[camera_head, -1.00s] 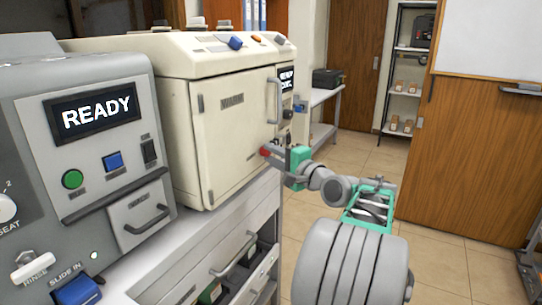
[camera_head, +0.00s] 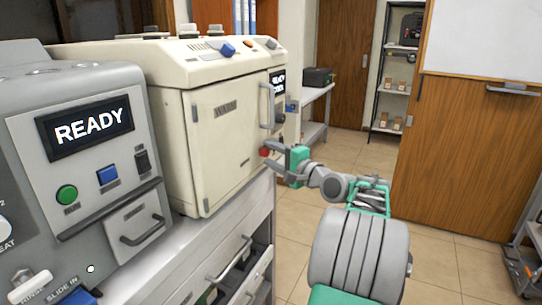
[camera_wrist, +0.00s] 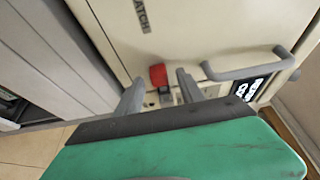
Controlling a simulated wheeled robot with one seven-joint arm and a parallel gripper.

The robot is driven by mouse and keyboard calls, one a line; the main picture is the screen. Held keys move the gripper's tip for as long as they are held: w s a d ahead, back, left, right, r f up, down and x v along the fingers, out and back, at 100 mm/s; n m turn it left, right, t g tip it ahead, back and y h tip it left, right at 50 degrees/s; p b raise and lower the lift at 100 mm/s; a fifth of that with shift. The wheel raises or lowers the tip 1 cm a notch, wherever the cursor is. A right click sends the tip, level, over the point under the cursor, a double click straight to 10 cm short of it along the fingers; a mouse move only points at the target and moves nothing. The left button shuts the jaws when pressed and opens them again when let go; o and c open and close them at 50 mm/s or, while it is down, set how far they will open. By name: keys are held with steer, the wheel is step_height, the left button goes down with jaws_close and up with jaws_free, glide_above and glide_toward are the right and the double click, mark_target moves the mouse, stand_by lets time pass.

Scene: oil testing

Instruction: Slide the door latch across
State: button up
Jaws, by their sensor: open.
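The door latch has a red knob (camera_wrist: 158,74) on a small grey plate, low on the cream machine's front. The knob also shows in the head view (camera_head: 265,152), at the lower right of the door (camera_head: 222,135). The door looks closed. My gripper (camera_wrist: 161,86) is open, with one finger on each side of the knob in the wrist view. In the head view my gripper (camera_head: 272,153) reaches to the knob from the right. I cannot tell whether either finger touches it.
A grey door handle (camera_wrist: 250,68) stands out close to the right finger. A grey machine reading READY (camera_head: 90,125) stands at the left. An open drawer (camera_head: 235,265) is below. Floor (camera_head: 440,250) is clear at the right.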

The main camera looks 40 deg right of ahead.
steer(key=s, duration=0.8)
steer(key=shift+w, duration=0.1)
